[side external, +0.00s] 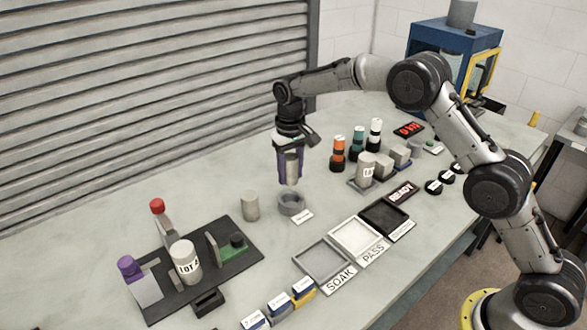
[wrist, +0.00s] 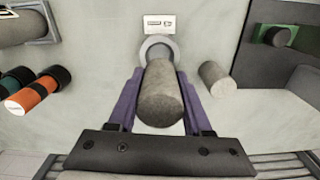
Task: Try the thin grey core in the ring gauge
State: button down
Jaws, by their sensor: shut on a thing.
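My gripper (side external: 290,178) has purple fingers and is shut on a grey core, pointing down over the ring gauge (side external: 291,205). The held core (wrist: 161,95) is a grey cylinder between both fingers in the wrist view. Its far end overlaps the ring gauge (wrist: 158,46) there. In the side view its lower end appears just above the ring; I cannot tell whether it touches the rim. A second grey core (side external: 250,206) stands upright on the table left of the ring, and it also shows in the wrist view (wrist: 215,75).
A dark board (side external: 225,262) with a lettered white cylinder (side external: 186,262) lies at front left. SOAK (side external: 322,262) and PASS (side external: 355,237) trays and a dark tray (side external: 386,217) line the front edge. Orange-banded (side external: 338,150) and other bottles stand right of my gripper.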

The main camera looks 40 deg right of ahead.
aim_at(291, 156)
jog(key=shift+f, duration=2.55)
jog(key=shift+f, duration=0.65)
jog(key=shift+c, duration=1.2)
grip_release()
jog(key=shift+f, duration=0.1)
notch_tip(291, 156, up, 14)
jog(key=shift+r, duration=0.1)
